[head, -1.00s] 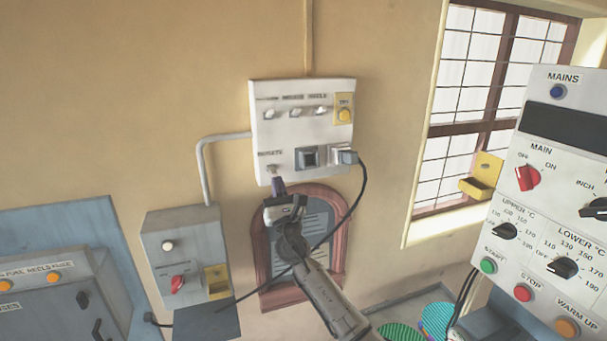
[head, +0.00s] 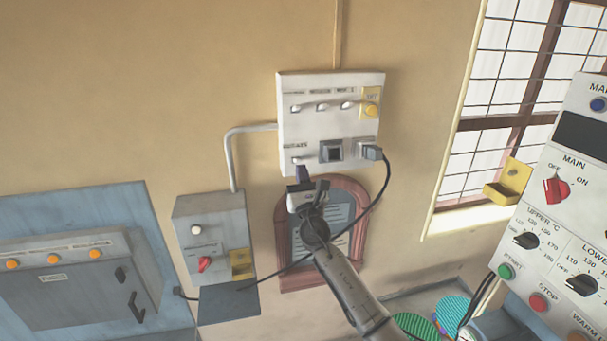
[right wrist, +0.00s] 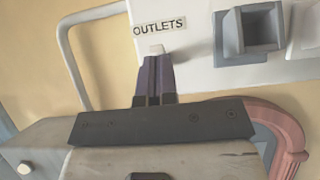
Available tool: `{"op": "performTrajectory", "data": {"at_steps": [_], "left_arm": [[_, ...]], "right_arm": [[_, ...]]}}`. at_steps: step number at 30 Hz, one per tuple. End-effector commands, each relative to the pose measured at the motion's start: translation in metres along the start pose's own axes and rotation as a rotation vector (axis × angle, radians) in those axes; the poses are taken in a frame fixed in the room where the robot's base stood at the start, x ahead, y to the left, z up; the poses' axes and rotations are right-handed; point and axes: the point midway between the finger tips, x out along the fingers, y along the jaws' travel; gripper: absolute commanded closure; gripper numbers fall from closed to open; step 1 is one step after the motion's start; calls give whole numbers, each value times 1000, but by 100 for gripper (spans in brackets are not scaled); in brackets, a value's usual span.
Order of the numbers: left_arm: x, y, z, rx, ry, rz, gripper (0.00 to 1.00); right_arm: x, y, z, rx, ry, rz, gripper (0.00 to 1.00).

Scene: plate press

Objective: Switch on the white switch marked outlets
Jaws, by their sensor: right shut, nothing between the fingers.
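The white switch (right wrist: 156,49) sits under the "OUTLETS" label (right wrist: 159,26) in the right wrist view. In the head view the switch (head: 298,160) is at the lower left of the white wall panel (head: 310,133). My right gripper (right wrist: 156,60) is shut and empty, with its dark purple fingertips just below the switch. Whether they touch it I cannot tell. In the head view the right gripper (head: 302,170) reaches up to the panel's lower edge. The switch's on or off position is not clear. My left gripper is not in view.
A grey box with a red knob (head: 204,264) is at left. A control cabinet (head: 535,190) stands at right.

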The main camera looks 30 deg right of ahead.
Motion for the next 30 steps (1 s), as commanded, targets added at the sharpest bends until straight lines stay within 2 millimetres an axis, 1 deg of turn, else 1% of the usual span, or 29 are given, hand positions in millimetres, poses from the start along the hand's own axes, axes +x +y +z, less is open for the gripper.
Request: {"op": "performTrajectory", "data": {"at_steps": [5,8,11,13,18,24,30], "left_arm": [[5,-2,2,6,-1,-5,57],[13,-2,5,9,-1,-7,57],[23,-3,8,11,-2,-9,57],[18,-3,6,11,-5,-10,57],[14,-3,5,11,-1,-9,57],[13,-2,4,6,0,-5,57],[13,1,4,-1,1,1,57]], "right_arm": [[-7,2,-6,0,0,2,100],[-20,4,-16,1,2,5,100],[-37,7,-28,4,2,8,100],[-45,8,-20,8,1,8,100],[-75,7,-14,8,1,8,100],[-105,7,-7,7,1,8,100],[-124,6,-2,6,0,8,100]]}}
